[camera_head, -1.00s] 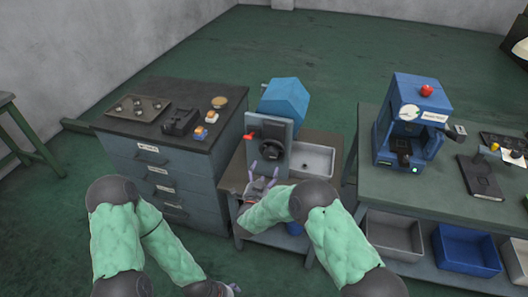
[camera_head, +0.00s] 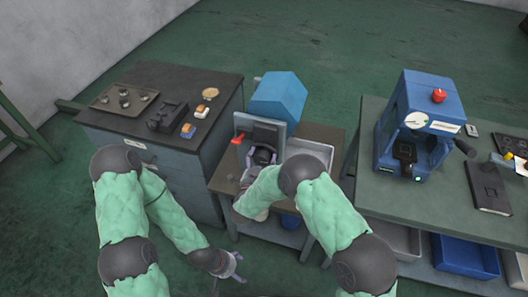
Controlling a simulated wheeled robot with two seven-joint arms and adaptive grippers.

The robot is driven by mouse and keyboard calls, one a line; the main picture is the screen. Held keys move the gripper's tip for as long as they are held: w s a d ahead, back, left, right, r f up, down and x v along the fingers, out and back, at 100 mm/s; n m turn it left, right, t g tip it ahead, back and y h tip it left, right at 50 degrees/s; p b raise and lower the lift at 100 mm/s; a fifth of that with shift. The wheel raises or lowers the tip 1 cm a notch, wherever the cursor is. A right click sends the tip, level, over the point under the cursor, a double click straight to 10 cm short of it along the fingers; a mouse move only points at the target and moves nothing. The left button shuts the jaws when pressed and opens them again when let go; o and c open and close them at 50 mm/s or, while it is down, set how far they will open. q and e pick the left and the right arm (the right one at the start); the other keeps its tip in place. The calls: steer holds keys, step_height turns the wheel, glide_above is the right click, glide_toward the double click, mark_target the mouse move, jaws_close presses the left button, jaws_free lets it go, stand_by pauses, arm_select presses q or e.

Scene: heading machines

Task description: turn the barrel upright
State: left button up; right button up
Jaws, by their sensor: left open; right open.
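The blue faceted barrel (camera_head: 278,97) sits tilted behind a grey upright plate on a low stand in the middle of the view. A dark handwheel (camera_head: 263,150) is on the plate's front, partly hidden by my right gripper. My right gripper (camera_head: 256,168) is open, in front of and close to the handwheel; I cannot tell whether it touches. My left gripper (camera_head: 237,268) is open and empty, low over the floor in front of the stand.
A grey drawer cabinet (camera_head: 185,160) with a tray and small parts stands left of the stand. A pale bin (camera_head: 312,153) is right of the barrel's plate. A bench (camera_head: 440,205) with a blue press (camera_head: 415,120) stands at the right.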

steer(key=c, duration=1.1)
steer(key=shift+c, duration=0.2)
steer(key=shift+n, duration=0.3)
steer(key=n, duration=0.3)
steer(key=shift+r+n, duration=0.1)
steer(key=shift+n, duration=0.2)
steer(key=n, duration=0.3)
steer(key=shift+n, duration=0.3)
steer(key=n, duration=0.4)
steer(key=n+p, duration=0.1)
steer(key=n, duration=0.3)
steer(key=shift+w+r, duration=0.1)
steer(key=shift+n, duration=0.5)
